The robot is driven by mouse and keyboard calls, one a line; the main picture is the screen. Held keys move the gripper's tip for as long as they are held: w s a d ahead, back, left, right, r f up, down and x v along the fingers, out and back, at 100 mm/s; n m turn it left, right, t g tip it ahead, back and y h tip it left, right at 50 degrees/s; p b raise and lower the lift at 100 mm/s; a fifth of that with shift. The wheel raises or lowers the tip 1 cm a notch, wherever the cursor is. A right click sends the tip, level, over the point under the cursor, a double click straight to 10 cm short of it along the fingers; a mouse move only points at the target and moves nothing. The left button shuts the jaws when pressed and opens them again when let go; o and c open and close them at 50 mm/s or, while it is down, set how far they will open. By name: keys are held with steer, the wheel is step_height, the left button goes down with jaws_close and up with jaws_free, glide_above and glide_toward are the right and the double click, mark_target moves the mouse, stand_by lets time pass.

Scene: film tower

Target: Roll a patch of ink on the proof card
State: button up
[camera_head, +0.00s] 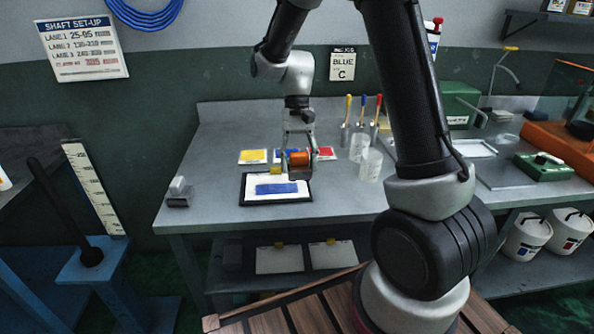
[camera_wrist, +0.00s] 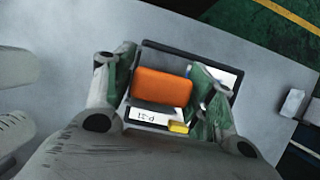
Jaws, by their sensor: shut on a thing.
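The proof card (camera_head: 291,198) is white and lies in a black-edged holder on the grey bench. A broad blue ink patch (camera_head: 277,188) lies across the card. A yellow tab (camera_head: 277,171) is at the card's far edge. My gripper (camera_head: 297,157) is at the card's far right corner, shut on the roller, whose orange grip (camera_head: 299,159) shows between the fingers. In the wrist view the orange grip (camera_wrist: 162,87) sits between both fingers, over the card (camera_wrist: 150,117) and its printed label. Whether the roller touches the card is hidden.
Yellow (camera_head: 253,156), blue and red (camera_head: 321,153) ink sheets lie behind the card. Clear cups (camera_head: 370,165) and several colour-topped tools stand to the right. A small grey block (camera_head: 179,192) is at the bench's left end. The front edge is free.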

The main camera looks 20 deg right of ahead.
mark_target(299, 154)
steer(key=shift+r, duration=2)
steer(key=shift+f, duration=0.1)
